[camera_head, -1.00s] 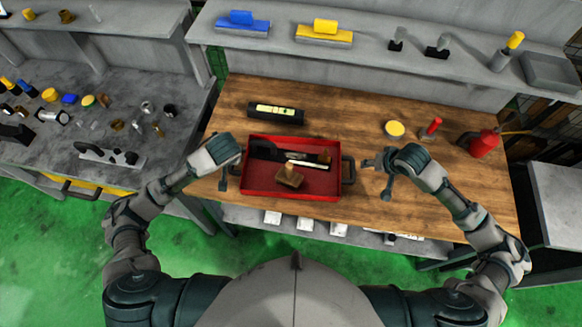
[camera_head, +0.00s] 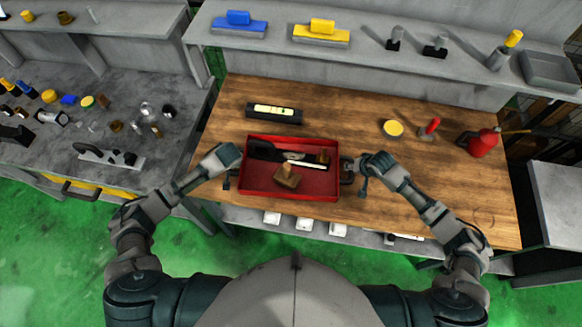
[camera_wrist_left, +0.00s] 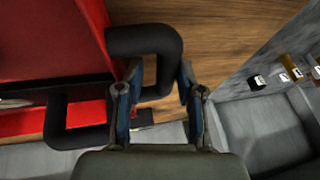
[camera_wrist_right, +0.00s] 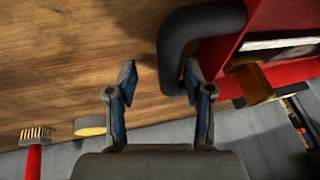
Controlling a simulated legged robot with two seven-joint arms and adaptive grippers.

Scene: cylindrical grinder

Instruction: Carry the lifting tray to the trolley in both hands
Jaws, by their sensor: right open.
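The red lifting tray (camera_head: 250,192) sits on the wooden bench top, with a black handle at each end. It holds a wooden-handled block (camera_head: 287,177), a dark tool and a pale bar. My left gripper (camera_head: 234,158) is at the left handle (camera_wrist_left: 168,45); its fingers (camera_wrist_left: 160,95) are apart, with part of the handle between or just behind them. My right gripper (camera_head: 354,168) is at the right handle (camera_wrist_right: 172,50); its fingers (camera_wrist_right: 160,85) are apart, and the handle's end shows between them, near one finger. Contact is unclear. I cannot identify the trolley.
A black level (camera_head: 274,114) lies behind the tray. A yellow-topped tin (camera_head: 393,129), a red-handled tool (camera_head: 430,128) and a red oil can (camera_head: 482,143) stand on the right. A grey shelf (camera_head: 375,50) runs behind, and a cluttered grey bench (camera_head: 60,165) is at left.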

